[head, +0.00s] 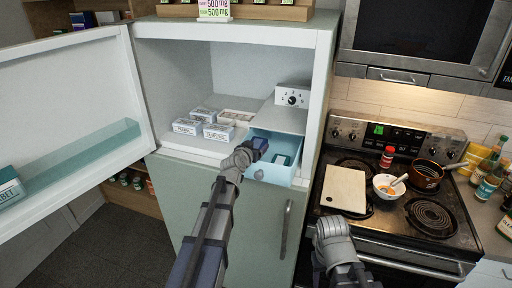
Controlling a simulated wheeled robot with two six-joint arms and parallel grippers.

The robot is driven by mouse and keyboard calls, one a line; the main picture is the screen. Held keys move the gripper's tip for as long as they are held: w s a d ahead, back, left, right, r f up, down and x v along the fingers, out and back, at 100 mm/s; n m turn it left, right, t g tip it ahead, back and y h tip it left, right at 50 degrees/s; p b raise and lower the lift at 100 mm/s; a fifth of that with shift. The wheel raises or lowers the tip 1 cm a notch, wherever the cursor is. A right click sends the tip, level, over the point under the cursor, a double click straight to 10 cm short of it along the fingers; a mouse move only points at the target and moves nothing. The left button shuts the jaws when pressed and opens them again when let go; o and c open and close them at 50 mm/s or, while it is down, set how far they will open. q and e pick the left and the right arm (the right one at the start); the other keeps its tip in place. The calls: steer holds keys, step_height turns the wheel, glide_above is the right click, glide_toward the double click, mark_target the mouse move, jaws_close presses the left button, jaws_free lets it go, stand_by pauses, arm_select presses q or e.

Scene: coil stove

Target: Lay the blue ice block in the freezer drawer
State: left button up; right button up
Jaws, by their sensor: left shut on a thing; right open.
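The light blue freezer drawer (267,174) is pulled out of the open fridge's upper compartment. A small pale item with dark edges (281,160) lies inside it. My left gripper (251,150) is shut on the dark blue ice block (261,144), which shows just past the fingers over the left part of the drawer. The gripper hides part of the block, and I cannot tell whether the block touches the drawer. My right gripper (330,226) is open and empty in front of the stove's left side, away from the drawer.
The fridge door (70,90) stands open at left. Several white boxes (187,126) sit on the shelf left of the drawer, with a dial box (292,95) behind it. The stove holds a cutting board (344,188), a bowl (386,192) and a brown pot (427,172).

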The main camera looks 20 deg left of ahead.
arm_select(q)
steer(key=shift+s+d+f, duration=0.1)
steer(key=shift+s+f, duration=0.05)
steer(key=shift+f, duration=0.05)
steer(key=o, duration=1.4)
steer(key=shift+r+p, duration=0.4)
steer(key=shift+p, duration=0.2)
steer(key=p+v, duration=0.2)
steer(key=v, duration=0.3)
steer(key=p+v, duration=0.1)
steer(key=v, duration=0.5)
steer(key=shift+s+r+p, duration=0.2)
steer(key=shift+r+p, duration=0.1)
steer(key=shift+p, duration=0.1)
